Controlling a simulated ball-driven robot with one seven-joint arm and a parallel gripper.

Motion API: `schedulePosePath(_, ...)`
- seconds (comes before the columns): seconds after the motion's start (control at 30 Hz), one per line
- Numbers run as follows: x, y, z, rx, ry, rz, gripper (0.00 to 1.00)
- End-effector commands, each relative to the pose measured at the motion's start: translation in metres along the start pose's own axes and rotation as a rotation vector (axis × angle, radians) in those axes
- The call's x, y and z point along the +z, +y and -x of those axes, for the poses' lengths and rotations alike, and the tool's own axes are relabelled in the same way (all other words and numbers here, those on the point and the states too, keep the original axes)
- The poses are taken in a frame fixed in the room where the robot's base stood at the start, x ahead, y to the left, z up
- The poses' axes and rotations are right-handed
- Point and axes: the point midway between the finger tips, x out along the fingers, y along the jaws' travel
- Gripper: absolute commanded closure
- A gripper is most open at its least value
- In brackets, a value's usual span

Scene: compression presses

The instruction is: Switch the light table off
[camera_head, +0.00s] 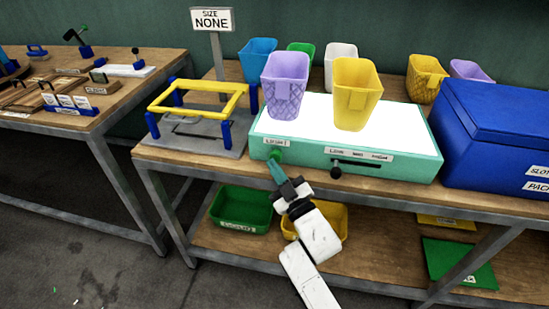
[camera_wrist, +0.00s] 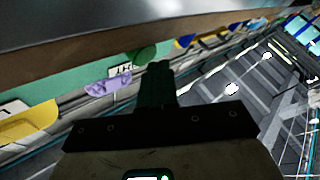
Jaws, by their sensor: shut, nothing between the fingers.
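The light table (camera_head: 405,140) is a teal box with a bright white, lit top on the bench. A label reading "LIGHT" (camera_head: 276,142) is on the left of its front face. A green round knob or button (camera_head: 277,153) sits just below that label. In the wrist view a green round part (camera_wrist: 143,54) shows beside a partly hidden label. My gripper (camera_head: 274,167) is shut and empty, with its tip at or very near the button. I cannot tell whether they touch. The gripper's shut fingers also show in the wrist view (camera_wrist: 157,85).
A purple bin (camera_head: 284,85) and a yellow bin (camera_head: 357,93) stand on the lit top. A black slide lever (camera_head: 336,172) projects from the front face to the right. A blue chest (camera_head: 495,130) stands at right, a yellow frame (camera_head: 205,98) at left. Trays lie on the shelf below.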

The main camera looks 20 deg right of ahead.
Motion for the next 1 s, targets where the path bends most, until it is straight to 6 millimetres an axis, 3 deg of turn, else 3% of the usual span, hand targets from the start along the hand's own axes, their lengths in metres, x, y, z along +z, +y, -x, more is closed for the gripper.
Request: schedulePosePath(1.0,0.0042,0.0049,-0.0066,0.000,0.000,0.001,1.00)
